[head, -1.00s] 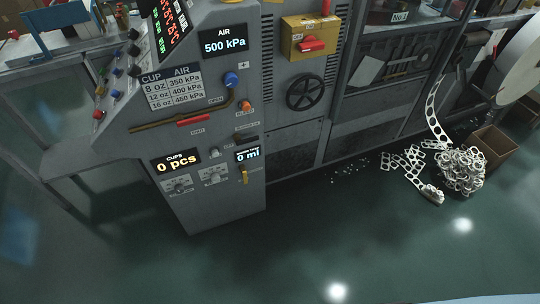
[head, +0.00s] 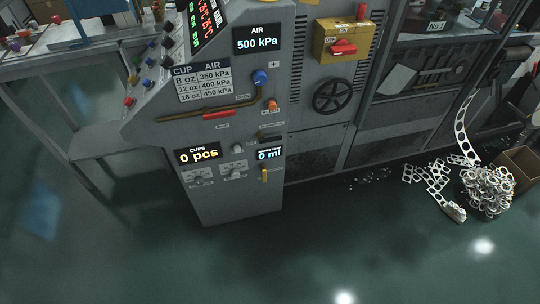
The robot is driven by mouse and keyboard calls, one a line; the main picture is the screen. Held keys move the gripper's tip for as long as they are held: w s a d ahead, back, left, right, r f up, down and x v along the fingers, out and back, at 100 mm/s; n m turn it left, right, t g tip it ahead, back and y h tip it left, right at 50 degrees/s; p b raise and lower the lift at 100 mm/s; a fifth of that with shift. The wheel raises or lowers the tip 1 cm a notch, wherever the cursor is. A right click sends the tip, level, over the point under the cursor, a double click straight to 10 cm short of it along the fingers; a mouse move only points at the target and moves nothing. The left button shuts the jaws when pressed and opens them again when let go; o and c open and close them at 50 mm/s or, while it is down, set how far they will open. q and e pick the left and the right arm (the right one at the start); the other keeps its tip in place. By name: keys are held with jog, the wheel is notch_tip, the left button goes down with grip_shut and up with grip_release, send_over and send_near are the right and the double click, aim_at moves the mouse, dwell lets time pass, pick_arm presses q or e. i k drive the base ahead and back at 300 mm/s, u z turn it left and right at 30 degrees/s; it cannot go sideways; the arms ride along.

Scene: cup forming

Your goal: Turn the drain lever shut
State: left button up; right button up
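Neither of my grippers shows in the head view.
A blue knob (head: 260,77), an orange button (head: 271,104) and a black handwheel (head: 333,96) sit above the yellow lever. A display reads 500 kPa (head: 258,39). Punched white scrap (head: 487,190) lies on the floor at right. The floor in front is clear.

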aim_at(262, 167)
jog(key=u, duration=0.35)
jog(key=i, duration=0.95)
jog(key=u, duration=0.1)
